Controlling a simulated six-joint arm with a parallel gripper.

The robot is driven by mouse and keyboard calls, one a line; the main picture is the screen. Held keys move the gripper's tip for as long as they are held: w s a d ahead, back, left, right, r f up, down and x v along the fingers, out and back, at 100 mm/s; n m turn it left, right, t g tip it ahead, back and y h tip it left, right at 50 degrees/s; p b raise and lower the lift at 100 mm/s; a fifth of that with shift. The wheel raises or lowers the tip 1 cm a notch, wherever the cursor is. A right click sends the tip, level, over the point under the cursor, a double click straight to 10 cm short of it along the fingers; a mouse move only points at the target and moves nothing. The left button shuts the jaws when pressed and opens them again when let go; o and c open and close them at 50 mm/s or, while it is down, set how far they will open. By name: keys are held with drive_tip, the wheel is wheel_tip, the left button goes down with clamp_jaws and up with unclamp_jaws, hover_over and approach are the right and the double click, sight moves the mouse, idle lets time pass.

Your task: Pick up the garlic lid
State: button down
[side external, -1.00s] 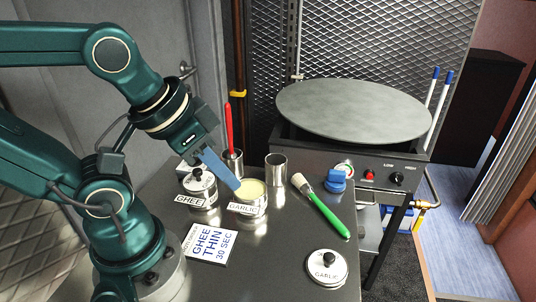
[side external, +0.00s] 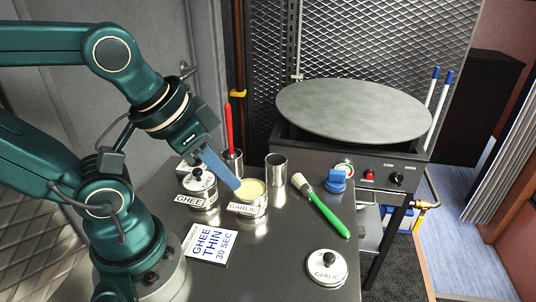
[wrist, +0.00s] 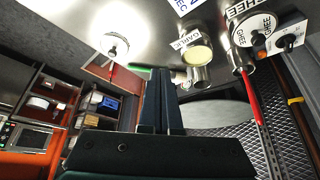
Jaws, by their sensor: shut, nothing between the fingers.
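The garlic lid (side external: 326,268) is a round silver lid with a black knob and a GARLIC label. It lies flat at the front right of the steel table, well apart from my gripper. In the wrist view, a round lid with a dark knob (wrist: 116,46) shows at upper left. My gripper (side external: 239,187) has long blue fingers, shut and empty. Its tips appear at the left rim of the open garlic tin (side external: 248,209), which holds something pale yellow. I cannot tell whether they touch it. The fingers (wrist: 161,72) stand close together in the wrist view.
The lidded ghee tin (side external: 202,198) stands left of the garlic tin. Behind are a red-handled tool (side external: 228,125) in a cup and an empty steel cup (side external: 276,168). A green-handled brush (side external: 326,213) lies between the garlic tin and lid. A GHEE THIN card (side external: 208,244) lies at front left.

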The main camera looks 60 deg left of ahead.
idle(0.4)
unclamp_jaws()
